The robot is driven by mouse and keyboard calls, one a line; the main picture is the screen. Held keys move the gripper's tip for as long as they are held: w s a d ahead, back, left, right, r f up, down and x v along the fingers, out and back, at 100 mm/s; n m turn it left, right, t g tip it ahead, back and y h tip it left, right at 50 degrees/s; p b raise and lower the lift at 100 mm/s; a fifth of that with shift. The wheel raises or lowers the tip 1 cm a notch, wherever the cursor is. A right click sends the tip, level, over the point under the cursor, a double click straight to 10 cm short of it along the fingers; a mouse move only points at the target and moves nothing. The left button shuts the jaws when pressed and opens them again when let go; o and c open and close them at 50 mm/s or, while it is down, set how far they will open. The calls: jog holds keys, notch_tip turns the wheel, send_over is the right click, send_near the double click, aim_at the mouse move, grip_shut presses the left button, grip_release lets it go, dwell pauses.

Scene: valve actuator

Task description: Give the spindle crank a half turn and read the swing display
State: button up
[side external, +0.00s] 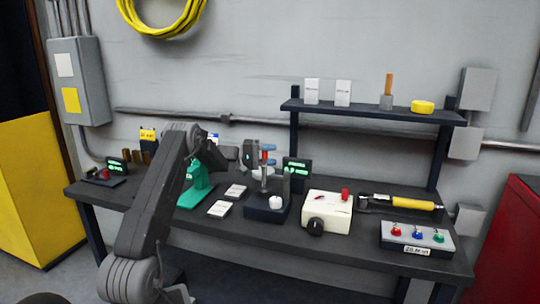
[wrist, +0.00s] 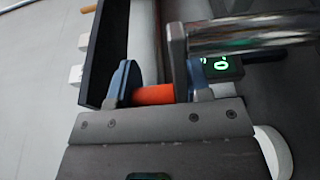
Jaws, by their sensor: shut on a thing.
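The spindle crank's orange-red handle (wrist: 153,95) is between the blue-padded fingers of my gripper (wrist: 160,85) in the wrist view. My gripper is shut on it. The crank's shiny metal part (wrist: 250,35) runs off to the right beside the fingers. In the side view my gripper (side external: 267,154) is over the dark spindle base (side external: 266,212), at the top of its upright post. A black display (side external: 297,173) with green characters stands just right of the post; they are too small to read. The wrist view shows part of a display (wrist: 222,67) with a sideways green digit like 0.
A cream box (side external: 328,213) with a black knob stands right of the base. White cards (side external: 220,208) and a green stand (side external: 196,185) are to its left. A yellow-handled tool (side external: 412,203) and button panel (side external: 417,237) are farther right. A shelf (side external: 370,110) hangs above.

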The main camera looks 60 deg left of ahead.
jog(key=shift+w+d+r+m+g+h, duration=0.15)
jog(key=shift+r+m+g+h, duration=0.1)
jog(key=shift+m+g+h, duration=0.35)
jog(key=shift+w+d+r+m+g+h, duration=0.15)
jog(key=shift+r+m+g+h, duration=0.2)
jog(key=shift+h, duration=0.35)
jog(key=shift+f, duration=0.1)
jog(key=o, duration=0.7)
jog(key=shift+o, duration=0.3)
jog(key=shift+f, duration=0.1)
jog(key=shift+f, duration=0.1)
jog(key=v, duration=0.7)
jog(key=shift+s, duration=0.3)
jog(key=shift+a, duration=0.15)
